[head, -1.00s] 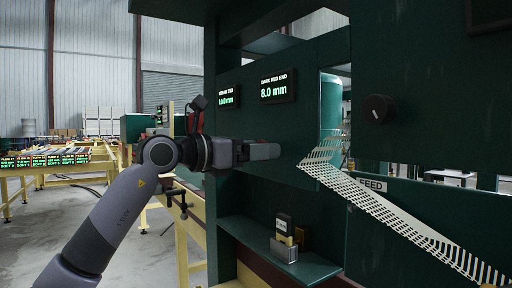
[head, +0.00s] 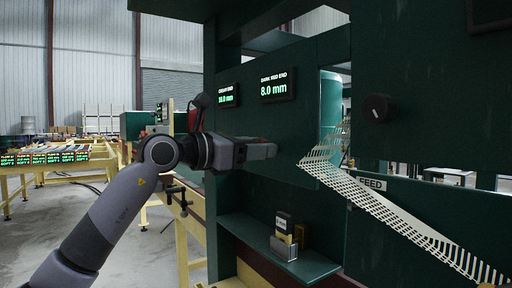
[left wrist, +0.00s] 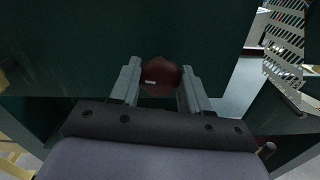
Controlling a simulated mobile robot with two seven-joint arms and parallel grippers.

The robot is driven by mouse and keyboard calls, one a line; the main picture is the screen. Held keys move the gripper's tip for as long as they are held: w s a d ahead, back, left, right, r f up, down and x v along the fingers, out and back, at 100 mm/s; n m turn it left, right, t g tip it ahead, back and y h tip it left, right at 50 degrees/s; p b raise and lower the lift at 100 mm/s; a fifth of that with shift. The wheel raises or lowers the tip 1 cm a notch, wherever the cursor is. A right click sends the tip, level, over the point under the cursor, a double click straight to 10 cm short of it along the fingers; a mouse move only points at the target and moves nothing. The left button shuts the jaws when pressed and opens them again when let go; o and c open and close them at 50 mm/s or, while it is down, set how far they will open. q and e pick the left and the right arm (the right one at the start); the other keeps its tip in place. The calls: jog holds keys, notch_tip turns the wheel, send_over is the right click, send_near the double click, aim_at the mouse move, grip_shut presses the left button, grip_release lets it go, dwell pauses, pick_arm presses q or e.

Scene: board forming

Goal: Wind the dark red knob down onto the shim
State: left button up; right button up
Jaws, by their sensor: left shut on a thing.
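The dark red knob (left wrist: 161,74) shows between the two fingers of my left gripper in the left wrist view, with a short pale mark on its face. My left gripper (left wrist: 160,88) is shut on it. In the head view the left gripper (head: 270,151) points right against the dark green machine face, and its fingers hide the knob. The display marked DARK RED END (head: 277,86) reads 8.0 mm. I cannot make out a shim at the knob. My right gripper is not in view.
A second display, CREAM END (head: 227,95), is left of the first. A green shelf (head: 318,268) below holds a small holder with blocks (head: 286,246). A black dial (head: 377,108) and a slatted cream strip (head: 400,222) are at the right. Yellow conveyor frames stand at the left.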

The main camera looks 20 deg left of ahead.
pick_arm(q)
jog(key=o, duration=1.1)
jog(key=shift+c, duration=0.2)
jog(key=b+v, duration=0.1)
jog(key=v, duration=0.6)
jog(key=shift+s, duration=0.1)
